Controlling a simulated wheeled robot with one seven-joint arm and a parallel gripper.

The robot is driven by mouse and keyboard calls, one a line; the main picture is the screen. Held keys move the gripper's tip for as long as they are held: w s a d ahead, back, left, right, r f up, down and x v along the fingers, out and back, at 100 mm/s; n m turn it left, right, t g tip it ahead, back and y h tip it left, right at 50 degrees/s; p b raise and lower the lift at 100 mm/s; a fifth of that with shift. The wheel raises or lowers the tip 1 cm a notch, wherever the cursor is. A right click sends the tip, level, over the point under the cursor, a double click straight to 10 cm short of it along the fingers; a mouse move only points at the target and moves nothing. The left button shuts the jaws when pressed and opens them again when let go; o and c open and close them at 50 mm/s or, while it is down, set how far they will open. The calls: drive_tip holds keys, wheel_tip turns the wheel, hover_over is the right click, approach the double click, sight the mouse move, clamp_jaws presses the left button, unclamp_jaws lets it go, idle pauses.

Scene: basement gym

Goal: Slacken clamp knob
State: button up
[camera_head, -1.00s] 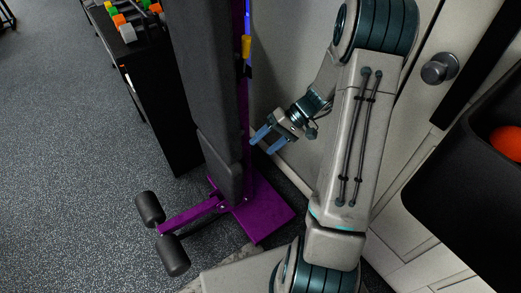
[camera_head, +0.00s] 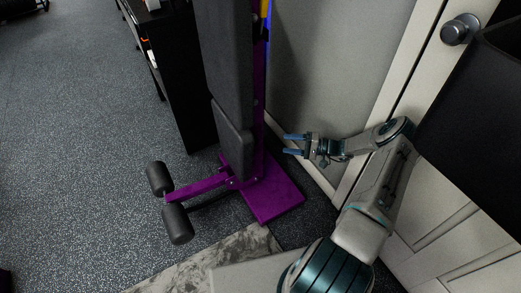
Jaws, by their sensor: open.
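A purple exercise bench with black pads stands folded upright, and its purple frame (camera_head: 258,110) runs down to a flat base plate (camera_head: 272,198). A yellow part (camera_head: 264,8) shows on the frame at the top edge of the view. I cannot make out for certain which part is the clamp knob; a small dark round part (camera_head: 259,31) sits on the frame just below the yellow part. My gripper (camera_head: 286,144) is open and empty, with blue fingers pointing left toward the frame. It is apart from the frame, to its right and well below the yellow part.
A white door with a dark round handle (camera_head: 459,29) stands to the right, beside a black bin (camera_head: 480,100). A grey wall panel (camera_head: 335,60) is behind my arm. A black rack (camera_head: 175,80) stands left of the bench. Speckled floor (camera_head: 80,150) is open at left.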

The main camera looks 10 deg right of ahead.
sight(258, 141)
drive_tip(key=shift+m+t, duration=0.5)
drive_tip(key=shift+t, duration=0.2)
drive_tip(key=x, duration=0.4)
drive_tip(key=f+b+x, duration=0.1)
drive_tip(key=x, duration=0.3)
drive_tip(key=f+x, duration=0.1)
drive_tip(key=x, duration=0.3)
drive_tip(key=shift+w+a+f+b, duration=0.15)
drive_tip(key=shift+w+f+b, duration=0.15)
drive_tip(key=shift+b, duration=0.1)
drive_tip(key=c, duration=1)
